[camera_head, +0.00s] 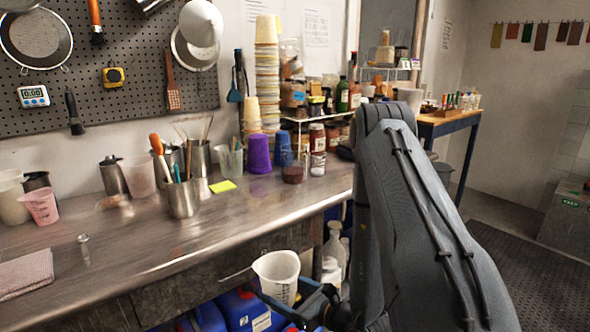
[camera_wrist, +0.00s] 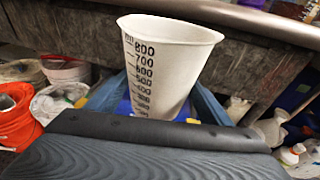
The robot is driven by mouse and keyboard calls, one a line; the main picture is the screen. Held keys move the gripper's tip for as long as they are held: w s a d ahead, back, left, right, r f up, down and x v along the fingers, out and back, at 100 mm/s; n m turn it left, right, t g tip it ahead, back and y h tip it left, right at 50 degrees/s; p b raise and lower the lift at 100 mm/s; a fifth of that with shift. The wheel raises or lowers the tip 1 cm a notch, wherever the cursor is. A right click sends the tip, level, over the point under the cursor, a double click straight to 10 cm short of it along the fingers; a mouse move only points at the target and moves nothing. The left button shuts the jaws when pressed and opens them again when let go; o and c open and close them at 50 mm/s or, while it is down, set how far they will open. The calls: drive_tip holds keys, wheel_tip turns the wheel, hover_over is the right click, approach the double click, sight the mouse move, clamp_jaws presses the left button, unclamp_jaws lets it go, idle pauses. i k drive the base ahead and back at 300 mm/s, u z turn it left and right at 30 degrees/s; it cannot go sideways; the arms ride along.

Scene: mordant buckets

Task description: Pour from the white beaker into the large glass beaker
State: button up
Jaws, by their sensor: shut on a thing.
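The white beaker (camera_head: 276,278) is in front of the bench, below the height of its top. It has dark graduation marks and stands roughly upright, tilted a little. It fills the middle of the wrist view (camera_wrist: 165,65), with its spout at the upper right. My gripper (camera_wrist: 158,98) is shut on it, one blue finger on each side. The beaker's contents are not visible. I cannot tell for sure which vessel is the large glass beaker. A clear vessel (camera_head: 138,178) stands at the back of the bench, and another (camera_head: 230,162) is farther right.
Blue containers (camera_head: 245,308) and white bottles sit underneath. A folded cloth (camera_head: 25,274) lies at left.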

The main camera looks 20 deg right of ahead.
sight(294, 156)
drive_tip(key=k, duration=1.25)
drive_tip(key=z, duration=0.55)
drive_tip(key=i, duration=1.55)
drive_tip(key=u, duration=0.4)
